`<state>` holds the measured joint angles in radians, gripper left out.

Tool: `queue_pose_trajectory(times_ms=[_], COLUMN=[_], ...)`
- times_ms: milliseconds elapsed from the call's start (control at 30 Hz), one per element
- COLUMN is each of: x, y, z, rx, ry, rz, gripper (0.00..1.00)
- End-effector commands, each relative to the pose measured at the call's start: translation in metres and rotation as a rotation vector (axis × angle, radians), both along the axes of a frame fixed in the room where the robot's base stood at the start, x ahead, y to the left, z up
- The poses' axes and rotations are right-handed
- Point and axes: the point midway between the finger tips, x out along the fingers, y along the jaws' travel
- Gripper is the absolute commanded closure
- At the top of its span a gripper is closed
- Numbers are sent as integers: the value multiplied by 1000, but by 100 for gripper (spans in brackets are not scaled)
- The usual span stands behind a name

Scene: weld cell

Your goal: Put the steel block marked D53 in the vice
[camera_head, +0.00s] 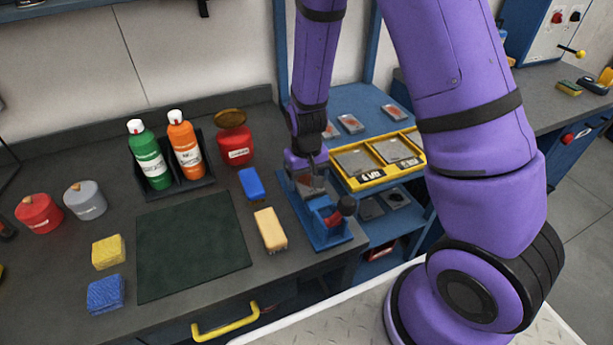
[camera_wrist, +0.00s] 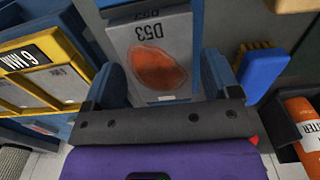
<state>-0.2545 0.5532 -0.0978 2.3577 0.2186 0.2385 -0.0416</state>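The steel block marked D53 (camera_wrist: 152,55), grey with an orange-brown patch, is between the fingers of my gripper (camera_wrist: 165,85) in the wrist view. The fingers lie close along both its sides and appear shut on it. In the head view, my gripper (camera_head: 306,163) points down over the back part of the blue vice (camera_head: 330,238), with the block (camera_head: 308,184) below it. The block is low, at the height of the vice jaws. Whether it rests on the vice bed is hidden.
A blue-backed brush (camera_head: 250,183) and a wooden-coloured brush (camera_head: 270,229) lie left of the vice. A yellow tray (camera_head: 373,183) with grey plates stands to its right. The dark mat (camera_head: 193,243) is clear.

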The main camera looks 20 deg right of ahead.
Motion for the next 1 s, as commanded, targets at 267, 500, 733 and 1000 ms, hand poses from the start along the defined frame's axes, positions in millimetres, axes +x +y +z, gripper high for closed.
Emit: queue_pose_trajectory(times_ms=[267, 500, 733, 1000], x=[0, 1, 1, 0], y=[0, 0, 1, 0], z=[0, 15, 52, 97], rx=[0, 0, 1, 1], ry=[0, -3, -5, -4], rz=[0, 0, 1, 0], gripper=[11, 11, 11, 11])
